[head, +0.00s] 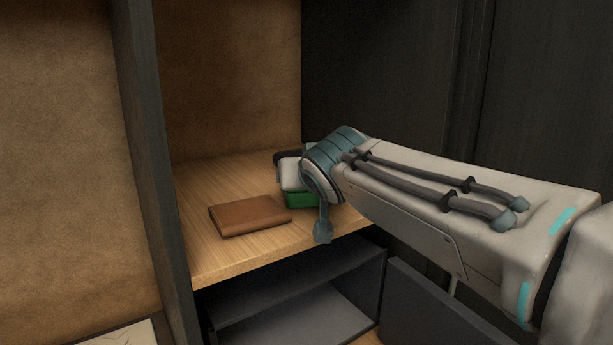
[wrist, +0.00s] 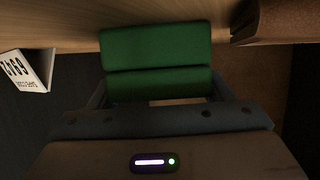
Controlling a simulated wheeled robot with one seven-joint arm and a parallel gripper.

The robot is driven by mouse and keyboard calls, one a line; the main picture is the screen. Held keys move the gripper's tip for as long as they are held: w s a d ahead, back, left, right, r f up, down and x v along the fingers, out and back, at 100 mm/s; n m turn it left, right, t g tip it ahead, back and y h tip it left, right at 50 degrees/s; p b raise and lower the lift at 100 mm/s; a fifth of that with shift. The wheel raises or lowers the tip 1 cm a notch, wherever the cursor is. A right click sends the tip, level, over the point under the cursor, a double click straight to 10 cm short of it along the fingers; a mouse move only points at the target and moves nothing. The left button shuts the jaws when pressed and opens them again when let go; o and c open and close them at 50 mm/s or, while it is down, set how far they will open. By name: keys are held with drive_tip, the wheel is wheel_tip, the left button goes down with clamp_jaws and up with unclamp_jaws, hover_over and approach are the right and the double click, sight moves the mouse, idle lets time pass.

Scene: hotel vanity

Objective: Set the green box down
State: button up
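The green box (head: 301,200) is partly hidden behind my arm in the head view, low over the wooden shelf board, right of the wallet. In the wrist view the green box (wrist: 155,47) fills the space between the fingers of my gripper (wrist: 158,88). The fingers lie along its left and right sides, and my gripper looks shut on it. The box appears level, at or just above the board; I cannot tell whether its underside touches the wood.
A brown wallet (head: 249,215) lies on the shelf board (head: 215,262), left of the box. A white card with printed digits (wrist: 28,70) shows in the wrist view. A dark upright panel (head: 150,150) bounds the shelf at left. Bare wood lies behind the wallet; an open dark compartment (head: 300,300) is below.

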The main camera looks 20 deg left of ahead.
drive_tip(key=o, duration=0.4)
drive_tip(key=shift+r, duration=0.1)
drive_tip(key=shift+s+r+p, duration=0.1)
drive_tip(key=shift+r+p, duration=0.05)
drive_tip(key=shift+p, duration=0.15)
drive_tip(key=b+v, duration=0.2)
drive_tip(key=v, duration=0.9)
drive_tip(key=shift+s+d, duration=0.3)
